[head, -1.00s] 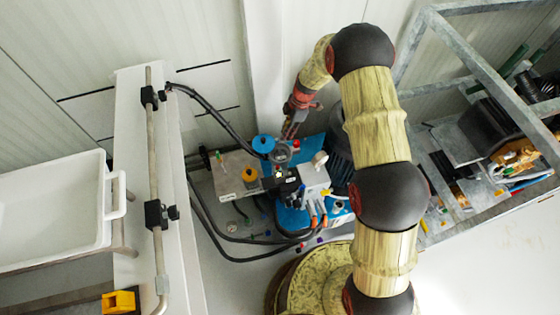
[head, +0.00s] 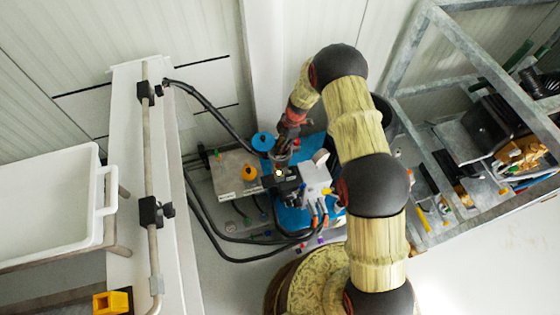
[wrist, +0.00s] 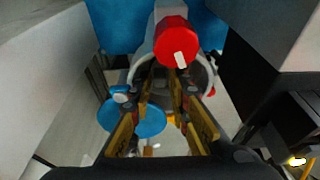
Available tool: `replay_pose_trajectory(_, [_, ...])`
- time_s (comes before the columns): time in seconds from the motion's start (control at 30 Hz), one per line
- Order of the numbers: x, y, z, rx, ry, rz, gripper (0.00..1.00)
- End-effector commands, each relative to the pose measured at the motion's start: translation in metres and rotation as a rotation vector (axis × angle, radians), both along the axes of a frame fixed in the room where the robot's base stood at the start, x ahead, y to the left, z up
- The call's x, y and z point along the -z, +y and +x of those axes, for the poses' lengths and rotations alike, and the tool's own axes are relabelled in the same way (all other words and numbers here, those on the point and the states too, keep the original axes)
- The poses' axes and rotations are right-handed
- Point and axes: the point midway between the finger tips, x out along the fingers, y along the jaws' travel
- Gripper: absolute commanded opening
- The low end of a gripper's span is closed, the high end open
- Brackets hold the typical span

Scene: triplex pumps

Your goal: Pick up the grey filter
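The grey filter (head: 281,160) is a small grey round part on the pump unit, beside a blue cap (head: 263,142). My gripper (head: 286,145) is right above it, pointing down, and partly hides it. In the wrist view, my gripper's two yellow-and-black fingers (wrist: 162,88) stand apart with a gap between them. A grey curved rim (wrist: 207,72), which seems to be the filter, lies around the fingertips, behind a red cap (wrist: 176,42). I cannot tell whether the fingers touch it. No firm hold shows.
A yellow-orange cap (head: 249,173) and a light grey box (head: 315,177) stand close by on the pump. Black hoses (head: 215,232) loop at the left. A metal frame (head: 485,75) stands at the right, a white tray (head: 50,205) at the left.

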Motion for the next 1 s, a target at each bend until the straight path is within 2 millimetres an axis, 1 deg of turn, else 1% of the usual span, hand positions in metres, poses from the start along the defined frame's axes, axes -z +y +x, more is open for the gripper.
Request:
replay_pose_trajectory(0.2, [-0.0010, 0.0004, 0.0007, 0.001, -0.002, 0.000, 0.17])
replay_pose_trajectory(0.5, [-0.0010, 0.0003, 0.0006, 0.000, -0.001, 0.000, 0.00])
replay_pose_trajectory(1.0, [-0.0010, 0.0004, 0.0005, 0.000, -0.001, 0.000, 0.00])
